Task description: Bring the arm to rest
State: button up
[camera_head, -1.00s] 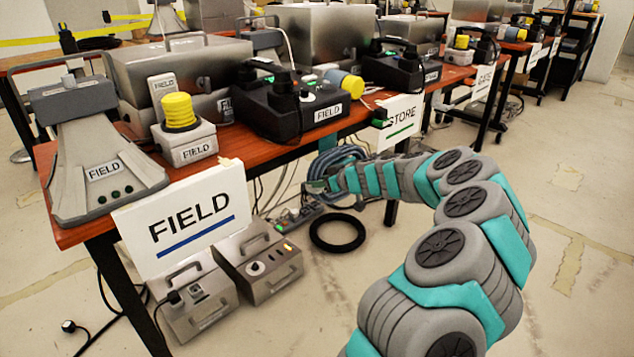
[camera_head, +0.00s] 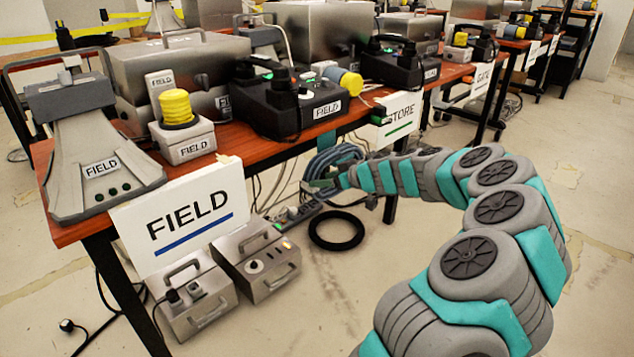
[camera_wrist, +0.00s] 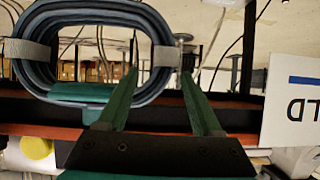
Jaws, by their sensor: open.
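My arm reaches from the lower right of the head view toward the front of the table. My gripper (camera_head: 322,185) is at the table's front edge, near a coiled blue-grey hose (camera_head: 328,160). In the wrist view, my gripper (camera_wrist: 160,76) has its two green fingers spread apart with nothing held between them. The hose coil (camera_wrist: 36,62) hangs from a teal bracket (camera_wrist: 84,92), up and left of the fingers. I cannot tell from the views whether the left finger touches the coil.
Two metal boxes (camera_head: 258,262) and a black ring (camera_head: 336,230) lie on the floor. The floor at right is clear.

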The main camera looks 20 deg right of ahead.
jog(key=shift+v, duration=1.55)
jog(key=s+a+r+n+g+y, duration=0.1)
jog(key=s+a+r+g, duration=0.15)
jog(key=a, duration=0.45)
jog(key=s+a+r+n+g+y, duration=0.1)
jog(key=s+a, duration=0.2)
jog(key=a, duration=0.4)
jog(key=s+a+r+g+y, duration=0.1)
jog(key=s+a+r, duration=0.15)
jog(key=a, duration=0.45)
jog(key=s+a+f+g, duration=0.25)
jog(key=s+a, duration=0.35)
jog(key=s, duration=0.4)
jog(key=s+d+f+m+g+h, duration=0.2)
jog(key=s+m+g+h, duration=0.1)
jog(key=s, duration=1.1)
jog(key=s+d+f+m+g+h, duration=0.2)
jog(key=s+d+f+g+h, duration=0.1)
jog(key=s, duration=1.1)
jog(key=shift+s+m+h, duration=0.15)
jog(key=shift+m+h, duration=0.25)
jog(key=shift+h, duration=0.3)
jog(key=shift+d, duration=0.1)
